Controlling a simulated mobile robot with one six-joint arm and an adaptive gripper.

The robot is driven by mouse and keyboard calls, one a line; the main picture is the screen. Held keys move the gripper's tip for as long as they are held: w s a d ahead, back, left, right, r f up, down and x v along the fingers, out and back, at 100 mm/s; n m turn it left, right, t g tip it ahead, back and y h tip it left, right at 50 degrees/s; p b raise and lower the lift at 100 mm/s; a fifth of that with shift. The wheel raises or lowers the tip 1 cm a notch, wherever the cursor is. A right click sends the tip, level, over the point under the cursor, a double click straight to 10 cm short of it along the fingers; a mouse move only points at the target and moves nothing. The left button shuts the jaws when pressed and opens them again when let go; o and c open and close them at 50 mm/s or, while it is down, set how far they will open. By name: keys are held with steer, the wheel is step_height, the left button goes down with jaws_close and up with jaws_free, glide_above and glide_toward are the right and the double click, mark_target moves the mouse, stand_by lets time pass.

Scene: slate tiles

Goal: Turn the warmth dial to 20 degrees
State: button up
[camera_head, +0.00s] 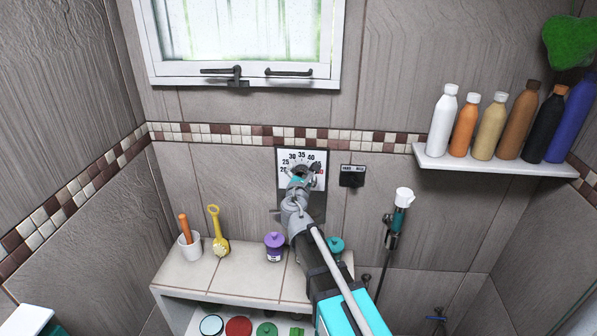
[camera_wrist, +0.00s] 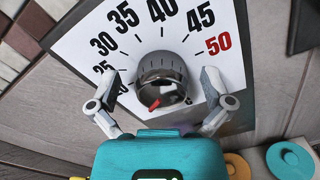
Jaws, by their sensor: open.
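The warmth dial (camera_wrist: 163,80) is a dark round knob with a glossy face on a white square plate (camera_wrist: 82,48) on the tiled wall. Numbers 25 to 50 show around it, with 50 in red; the 20 mark is hidden. A small red mark on the knob sits at its lower left in the wrist view. The plate also shows in the head view (camera_head: 283,155). My gripper (camera_wrist: 161,92) is open, with one finger on each side of the knob; gaps show between fingers and knob. In the head view my gripper (camera_head: 298,184) covers the plate's lower part.
A small dark control box (camera_head: 352,176) is on the wall right of the plate. A ledge (camera_head: 232,276) below carries a white cup, yellow brush, purple jar (camera_head: 275,247) and teal jar (camera_head: 335,246). A shelf (camera_head: 492,164) with several bottles is at the upper right.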

steer(key=shift+a, duration=0.1)
steer(key=c, duration=1.1)
steer(key=shift+a, duration=0.1)
steer(key=shift+r+m, duration=0.1)
steer(key=shift+m, duration=0.8)
steer(key=shift+c, duration=0.2)
steer(key=shift+o, duration=0.2)
steer(key=shift+a, duration=0.1)
stand_by(0.9)
steer(key=shift+o, duration=0.3)
steer(key=shift+w+m, duration=0.1)
steer(key=shift+m, duration=0.6)
steer(key=shift+o, duration=0.6)
steer(key=shift+m, duration=1.2)
